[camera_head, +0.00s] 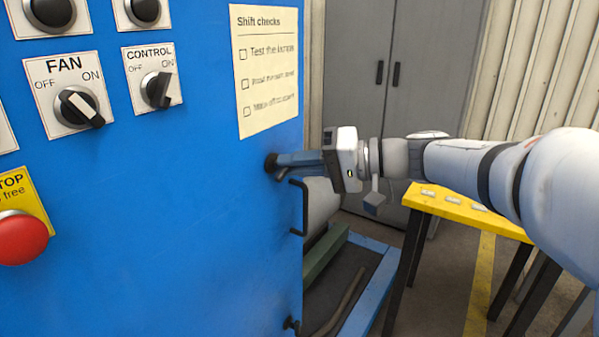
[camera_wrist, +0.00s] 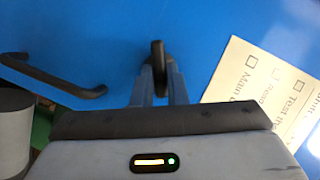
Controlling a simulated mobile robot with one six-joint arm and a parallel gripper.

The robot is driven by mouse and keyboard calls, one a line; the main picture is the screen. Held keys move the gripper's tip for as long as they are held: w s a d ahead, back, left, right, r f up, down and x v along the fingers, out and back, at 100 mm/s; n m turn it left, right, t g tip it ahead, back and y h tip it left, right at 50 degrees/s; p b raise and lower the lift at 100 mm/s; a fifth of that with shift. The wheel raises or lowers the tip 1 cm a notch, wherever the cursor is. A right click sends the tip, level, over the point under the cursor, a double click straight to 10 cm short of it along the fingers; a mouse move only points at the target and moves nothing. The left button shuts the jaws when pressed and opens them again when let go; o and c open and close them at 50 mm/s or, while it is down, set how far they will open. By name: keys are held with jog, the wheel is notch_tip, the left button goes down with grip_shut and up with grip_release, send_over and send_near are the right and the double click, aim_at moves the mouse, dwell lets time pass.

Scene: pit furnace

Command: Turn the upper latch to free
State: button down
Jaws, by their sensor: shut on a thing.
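The upper latch (camera_head: 270,163) is a small dark knob near the right edge of the blue cabinet door (camera_head: 150,220). My gripper (camera_head: 283,163) reaches in from the right and is shut on this latch. In the wrist view the latch (camera_wrist: 157,52) shows as a dark upright bar between the two fingers of my gripper (camera_wrist: 159,78). The fingers cover part of it in both views. I cannot read any free or locked marking beside it. A lower dark latch (camera_head: 291,325) sits near the bottom of the same door edge.
A black bar handle (camera_head: 302,208) stands out just below my gripper; it also shows in the wrist view (camera_wrist: 55,78). A paper checklist (camera_head: 265,70) is above. Switches and a red stop button (camera_head: 22,238) are left. A yellow table (camera_head: 470,210) stands right, before a grey cupboard (camera_head: 395,100).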

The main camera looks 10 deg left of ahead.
jog(key=m, duration=0.1)
jog(key=m+y+b, duration=0.1)
jog(key=m, duration=0.2)
jog(key=shift+w+f+g+y, duration=0.15)
jog(key=shift+f+g+y, duration=0.15)
jog(key=shift+y, duration=0.1)
jog(key=shift+m, duration=0.4)
jog(key=c, duration=1.4)
grip_release()
jog(key=shift+c, duration=0.2)
jog(key=shift+d, duration=0.15)
jog(key=d, duration=0.7)
jog(key=shift+d, duration=0.3)
